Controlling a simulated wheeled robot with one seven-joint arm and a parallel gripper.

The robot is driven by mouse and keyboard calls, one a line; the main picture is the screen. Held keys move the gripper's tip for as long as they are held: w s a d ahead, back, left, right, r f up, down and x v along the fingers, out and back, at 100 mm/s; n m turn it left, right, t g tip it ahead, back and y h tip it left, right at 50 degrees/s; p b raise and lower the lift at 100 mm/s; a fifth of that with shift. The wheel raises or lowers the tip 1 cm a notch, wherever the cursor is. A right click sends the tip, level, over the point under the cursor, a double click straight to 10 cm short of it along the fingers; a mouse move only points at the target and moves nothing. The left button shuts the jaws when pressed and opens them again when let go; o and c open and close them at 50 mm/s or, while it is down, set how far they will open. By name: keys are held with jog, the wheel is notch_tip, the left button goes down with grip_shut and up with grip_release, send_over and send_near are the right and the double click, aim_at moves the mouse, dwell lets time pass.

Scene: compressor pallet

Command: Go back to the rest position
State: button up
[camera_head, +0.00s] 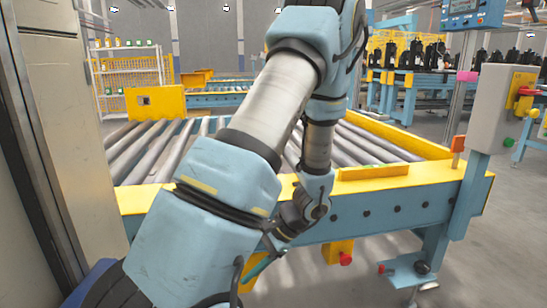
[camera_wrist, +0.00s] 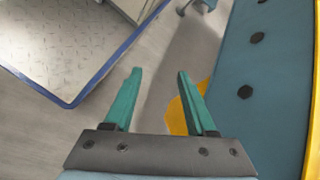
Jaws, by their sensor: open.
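My arm reaches forward and down across the middle of the head view. My gripper (camera_wrist: 156,82) shows in the wrist view with its two green fingers apart and nothing between them. Grey floor shows beyond the fingertips. In the head view the gripper is mostly hidden behind my arm, with one green finger (camera_head: 256,269) showing low in front of the conveyor's side. The blue side beam of the roller conveyor (camera_head: 365,212) is close to the right of my gripper in the wrist view (camera_wrist: 255,75).
A pale cabinet (camera_head: 60,110) stands close on the left. A control box (camera_head: 497,108) on a blue post stands at the right. A blue-edged metal plate (camera_wrist: 75,45) lies left of the fingers. A red button (camera_head: 345,258) sits under the conveyor beam.

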notch_tip(320, 180, up, 49)
jog(key=s+n+t+h+p, duration=0.1)
jog(key=n+h+p, duration=0.7)
jog(key=p, duration=2.8)
jog(key=shift+f+n+t+h, duration=0.15)
jog(key=shift+n+t+h, duration=0.15)
jog(key=shift+n+t, duration=0.35)
